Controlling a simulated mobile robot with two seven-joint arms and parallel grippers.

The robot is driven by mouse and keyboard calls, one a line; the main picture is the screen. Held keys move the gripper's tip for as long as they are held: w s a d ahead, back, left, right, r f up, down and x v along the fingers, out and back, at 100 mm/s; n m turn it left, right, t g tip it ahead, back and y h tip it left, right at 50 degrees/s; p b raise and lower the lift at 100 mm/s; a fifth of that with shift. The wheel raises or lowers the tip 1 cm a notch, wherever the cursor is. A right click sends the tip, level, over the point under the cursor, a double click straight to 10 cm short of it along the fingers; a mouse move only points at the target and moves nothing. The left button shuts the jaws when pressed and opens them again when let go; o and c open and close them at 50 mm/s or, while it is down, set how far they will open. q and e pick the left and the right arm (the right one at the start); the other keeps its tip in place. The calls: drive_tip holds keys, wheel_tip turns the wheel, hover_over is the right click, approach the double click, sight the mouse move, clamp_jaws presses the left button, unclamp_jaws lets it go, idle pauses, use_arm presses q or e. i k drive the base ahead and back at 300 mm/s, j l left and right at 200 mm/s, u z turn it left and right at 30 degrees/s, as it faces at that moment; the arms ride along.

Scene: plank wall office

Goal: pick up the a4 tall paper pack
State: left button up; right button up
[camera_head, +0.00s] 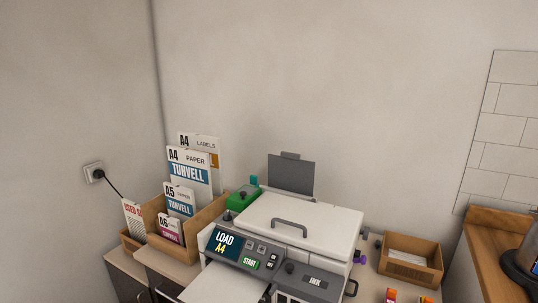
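The tall A4 paper pack (190,174) is white with a blue band reading TUNVELL. It stands upright in a brown holder (198,225) left of the printer. An A4 labels pack (213,147) stands just behind it. A shorter A5 paper pack (179,198) and a small A6 pack (169,228) stand in front and cover its lower part. Neither of my grippers shows in the head view.
A white printer (305,225) with a screen reading LOAD A4 fills the middle. A smaller box (135,225) with a used-paper sign sits left of the holder. A cardboard tray (410,258) stands right of the printer. A wall socket (94,172) with a cord is at left.

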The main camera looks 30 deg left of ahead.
sight(189, 168)
drive_tip(key=u, duration=0.95)
drive_tip(key=i+l, duration=0.1)
